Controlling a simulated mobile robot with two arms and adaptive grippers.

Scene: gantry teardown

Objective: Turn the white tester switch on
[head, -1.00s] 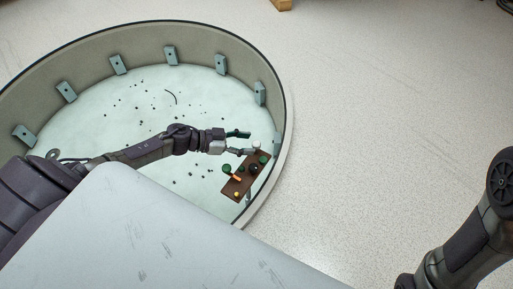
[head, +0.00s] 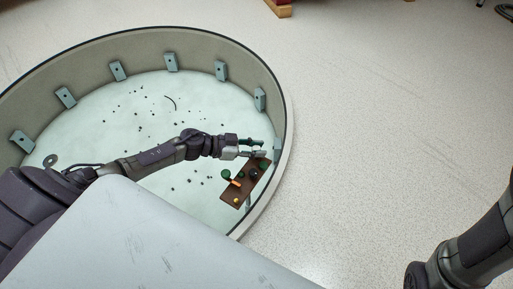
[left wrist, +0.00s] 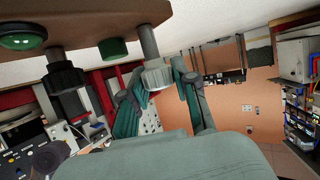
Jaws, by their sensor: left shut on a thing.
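The brown tester panel (head: 232,195) stands at the right side of the round basin, with green buttons, a dark knob and an orange part on it. My left gripper (head: 264,148) is at the panel's far end, with its fingers closed in. In the left wrist view, the white tester switch (left wrist: 158,76), a white tip on a grey stem, sits between the teal fingers, and the gripper is shut on it. The panel (left wrist: 95,18) shows at the top there, with a black knob (left wrist: 64,78) beside the stem. In the head view the switch is hidden by the fingers. My right gripper is out of view.
The round basin's rim (head: 285,150) curves close behind the panel. Small teal blocks (head: 221,70) line its wall, and dark bits and a curved piece (head: 171,102) lie on its pale floor. The speckled floor outside at right is mostly clear.

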